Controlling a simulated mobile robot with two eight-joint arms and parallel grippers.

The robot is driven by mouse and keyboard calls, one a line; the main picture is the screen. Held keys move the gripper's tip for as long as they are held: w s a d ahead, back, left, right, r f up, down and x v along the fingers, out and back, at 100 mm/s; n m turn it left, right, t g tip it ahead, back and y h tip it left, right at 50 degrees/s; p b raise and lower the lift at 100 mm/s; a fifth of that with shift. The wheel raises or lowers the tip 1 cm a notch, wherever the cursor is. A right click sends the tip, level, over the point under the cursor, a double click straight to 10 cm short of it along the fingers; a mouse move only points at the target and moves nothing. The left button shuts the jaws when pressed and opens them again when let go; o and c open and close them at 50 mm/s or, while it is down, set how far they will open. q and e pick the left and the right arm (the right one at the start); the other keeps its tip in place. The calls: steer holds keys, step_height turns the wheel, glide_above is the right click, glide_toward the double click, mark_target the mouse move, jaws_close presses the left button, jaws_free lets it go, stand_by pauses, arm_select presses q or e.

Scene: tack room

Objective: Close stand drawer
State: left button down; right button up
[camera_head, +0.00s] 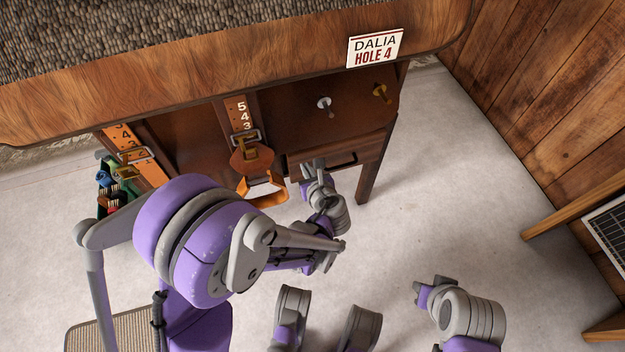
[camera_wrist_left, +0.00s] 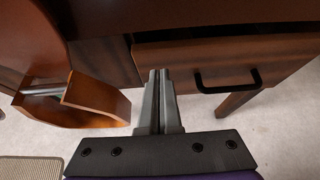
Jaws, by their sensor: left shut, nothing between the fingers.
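The stand drawer is a dark brown wooden drawer (camera_head: 370,148) under the stand's panel, with a black bar handle (camera_head: 342,161). In the left wrist view the drawer front (camera_wrist_left: 188,62) stands slightly forward, with a dark gap above it; the black handle (camera_wrist_left: 228,82) is at the right. My left gripper (camera_head: 314,164) is shut and empty at the left part of the drawer front, left of the handle. Its fingertips (camera_wrist_left: 159,74) point at the front; I cannot tell whether they touch. My right gripper (camera_head: 430,290) is low over the floor, away from the drawer; its jaw state is unclear.
An orange stirrup (camera_head: 262,190) hangs just left of the drawer and also shows in the left wrist view (camera_wrist_left: 98,97). A stand leg (camera_head: 368,182) is at the right. Two knobs (camera_head: 324,103) (camera_head: 381,92) stick out above. The floor (camera_head: 440,180) to the right is clear.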

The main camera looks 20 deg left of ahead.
mark_target(299, 150)
arm_select(q)
steer(key=shift+w+a, duration=0.7)
steer(key=shift+w, duration=0.3)
steer(key=w+a, duration=0.2)
steer(key=w, duration=0.1)
steer(key=shift+w+a, duration=0.2)
steer(key=shift+w+a+r, duration=0.1)
steer(key=shift+w+a, duration=0.05)
steer(key=shift+w, duration=0.1)
steer(key=shift+r, duration=0.1)
